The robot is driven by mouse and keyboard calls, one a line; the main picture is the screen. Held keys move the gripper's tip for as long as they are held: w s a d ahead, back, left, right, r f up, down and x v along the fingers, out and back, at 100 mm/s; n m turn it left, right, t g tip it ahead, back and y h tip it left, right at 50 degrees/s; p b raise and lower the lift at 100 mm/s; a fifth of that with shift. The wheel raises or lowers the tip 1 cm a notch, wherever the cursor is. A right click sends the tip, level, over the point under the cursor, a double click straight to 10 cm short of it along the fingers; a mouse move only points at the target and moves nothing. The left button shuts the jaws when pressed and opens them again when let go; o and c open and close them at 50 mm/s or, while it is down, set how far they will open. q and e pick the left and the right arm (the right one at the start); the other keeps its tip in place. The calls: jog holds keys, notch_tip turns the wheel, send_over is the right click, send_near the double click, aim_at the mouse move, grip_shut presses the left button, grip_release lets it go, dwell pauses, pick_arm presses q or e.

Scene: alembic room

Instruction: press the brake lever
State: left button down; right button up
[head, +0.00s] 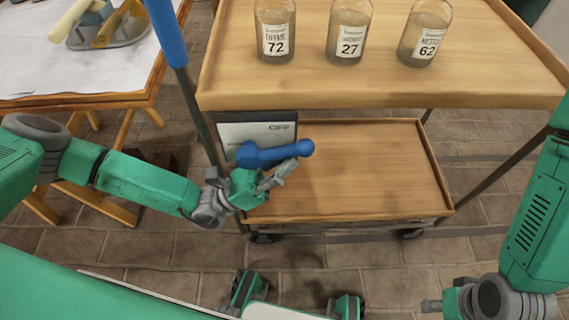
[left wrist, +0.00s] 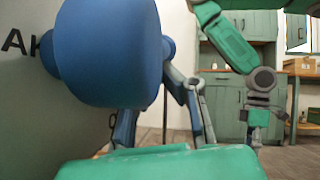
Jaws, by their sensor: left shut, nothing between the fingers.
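The blue brake lever (head: 275,154) sticks out to the right from a pale panel (head: 240,132) on the cart, ending in a round knob. The panel shows lettering that looks like "OFF". In the left wrist view the lever (left wrist: 110,55) is large and close, covering part of the panel (left wrist: 25,90), where the letters "AK" show. My left gripper (head: 279,176) is shut and empty, just below the lever in the head view; I cannot tell if it touches. My right gripper (head: 432,305) is low at the right, away from the lever; its fingers are unclear.
The wooden cart has a top shelf (head: 390,97) with three labelled bottles (head: 349,35) and an empty lower shelf (head: 370,180). A table (head: 75,101) with paper and tools is at the left.

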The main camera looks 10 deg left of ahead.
pick_arm(q)
jog(key=shift+r+n+t+h+b, duration=0.3)
jog(key=shift+r+t+h+b, duration=0.1)
jog(key=shift+r+t+b, duration=0.1)
jog(key=shift+r, duration=0.15)
dwell(0.3)
notch_tip(320, 180, down, 13)
jog(key=s+b, duration=0.2)
jog(key=b, duration=0.1)
jog(key=shift+s, duration=0.1)
dwell(0.3)
